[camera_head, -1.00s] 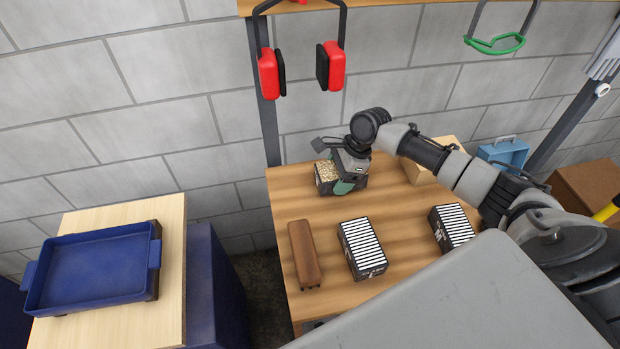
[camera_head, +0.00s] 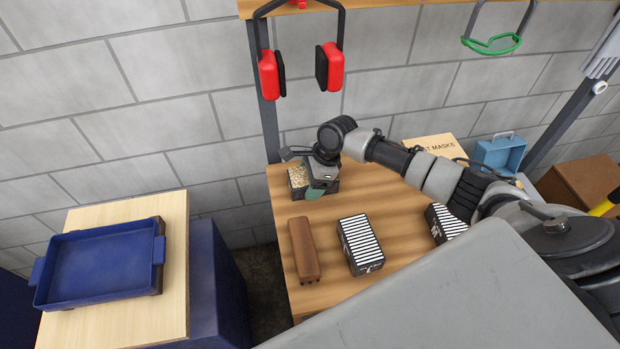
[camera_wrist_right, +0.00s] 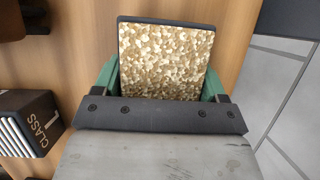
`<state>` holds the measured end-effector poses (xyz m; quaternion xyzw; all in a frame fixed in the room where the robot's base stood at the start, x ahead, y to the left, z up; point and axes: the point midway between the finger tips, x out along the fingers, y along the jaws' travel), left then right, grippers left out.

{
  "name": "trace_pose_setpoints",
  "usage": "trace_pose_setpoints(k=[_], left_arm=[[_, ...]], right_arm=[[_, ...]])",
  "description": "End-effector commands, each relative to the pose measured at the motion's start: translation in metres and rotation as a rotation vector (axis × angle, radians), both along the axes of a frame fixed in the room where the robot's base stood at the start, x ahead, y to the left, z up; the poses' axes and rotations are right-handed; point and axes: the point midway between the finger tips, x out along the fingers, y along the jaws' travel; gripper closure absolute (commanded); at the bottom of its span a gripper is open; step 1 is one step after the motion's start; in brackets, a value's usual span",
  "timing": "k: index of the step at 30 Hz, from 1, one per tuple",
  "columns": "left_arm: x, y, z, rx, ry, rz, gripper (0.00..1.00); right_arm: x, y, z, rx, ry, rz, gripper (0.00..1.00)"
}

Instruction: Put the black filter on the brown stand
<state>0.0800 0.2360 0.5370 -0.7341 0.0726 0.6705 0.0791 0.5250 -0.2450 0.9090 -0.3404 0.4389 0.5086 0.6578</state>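A black filter with a grainy gold top (camera_head: 299,182) is at the back left of the wooden table. In the right wrist view the grainy face (camera_wrist_right: 165,62) fills the space between the green fingers. My right gripper (camera_head: 318,190) is shut on this filter, one finger at each side. I cannot tell how far its underside is from the table. The brown stand (camera_head: 304,250), a long narrow block, lies in front of the filter, near the table's left edge, with nothing on it. My left gripper is not in view.
Two black boxes with white-striped tops, one (camera_head: 361,243) right of the stand and another (camera_head: 445,222) partly behind my arm, stand on the table (camera_head: 335,285). A blue tray (camera_head: 98,262) sits on a separate surface at left. Red earmuffs (camera_head: 330,66) hang above.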

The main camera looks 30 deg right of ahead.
Motion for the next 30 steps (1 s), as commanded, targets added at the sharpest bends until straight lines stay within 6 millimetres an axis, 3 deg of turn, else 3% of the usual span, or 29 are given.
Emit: trace_pose_setpoints(k=[1, 5, 14, 20, 24, 30], left_arm=[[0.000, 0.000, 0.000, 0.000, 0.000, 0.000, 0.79], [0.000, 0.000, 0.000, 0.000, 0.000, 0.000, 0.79], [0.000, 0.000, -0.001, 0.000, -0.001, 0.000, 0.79], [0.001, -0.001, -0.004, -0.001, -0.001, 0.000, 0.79], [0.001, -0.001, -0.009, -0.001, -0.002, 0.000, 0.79], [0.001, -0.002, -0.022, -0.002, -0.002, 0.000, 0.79]], right_arm=[[0.000, 0.000, 0.000, 0.000, 0.000, 0.000, 0.22], [0.000, 0.000, 0.000, 0.000, 0.001, 0.000, 0.02], [0.000, 0.000, 0.001, 0.000, 0.000, 0.001, 0.02], [-0.002, -0.009, 0.023, -0.001, -0.003, 0.000, 0.02], [-0.006, -0.023, 0.050, -0.002, -0.002, -0.001, 0.02], [-0.020, -0.075, 0.044, -0.003, 0.004, -0.004, 0.02]])
